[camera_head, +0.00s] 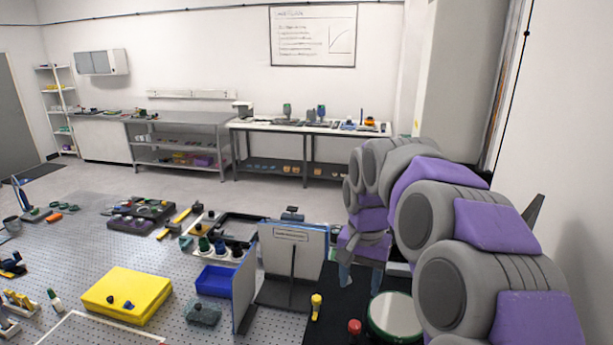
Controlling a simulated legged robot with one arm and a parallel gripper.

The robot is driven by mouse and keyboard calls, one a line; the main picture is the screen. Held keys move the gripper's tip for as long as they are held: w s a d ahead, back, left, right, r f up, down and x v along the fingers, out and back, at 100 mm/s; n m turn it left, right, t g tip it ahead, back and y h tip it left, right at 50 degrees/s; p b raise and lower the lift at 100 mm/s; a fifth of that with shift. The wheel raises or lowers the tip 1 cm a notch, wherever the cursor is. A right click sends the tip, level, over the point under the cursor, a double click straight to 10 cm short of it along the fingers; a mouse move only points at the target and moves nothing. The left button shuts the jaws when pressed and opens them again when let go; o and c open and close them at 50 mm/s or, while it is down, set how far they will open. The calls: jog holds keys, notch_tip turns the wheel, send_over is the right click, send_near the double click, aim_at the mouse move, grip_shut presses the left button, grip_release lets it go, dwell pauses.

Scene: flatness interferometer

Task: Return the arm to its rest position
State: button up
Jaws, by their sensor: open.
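My arm, grey with purple panels, reaches in from the lower right and curves away over the right side of the perforated table (150,230). My gripper (360,284) is at its far end, small in the picture, pointing down. Its two bluish fingers are apart, and I see nothing held between them. It hangs just right of an upright panel with a dark stand (292,262), over or near a black mat (345,308). I cannot tell its exact height. Part of the wrist is hidden behind my nearer arm links.
A round green-rimmed disc (395,314), a red-capped item (354,328) and a yellow item (316,305) are near my arm. A blue bin (215,281) and yellow box (127,294) lie left. A wall (580,130) stands close on the right.

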jog(key=s+f+n+b, duration=0.2)
jog(key=s+f+b, duration=0.5)
jog(key=s+f, duration=0.5)
jog(key=s+f+n+g+b, duration=0.1)
jog(key=s+f+n+b, duration=0.2)
jog(key=s, duration=1.9)
notch_tip(320, 180, down, 10)
jog(key=b, duration=0.5)
jog(key=shift+d+r+g, duration=0.2)
jog(key=shift+d+g, duration=0.1)
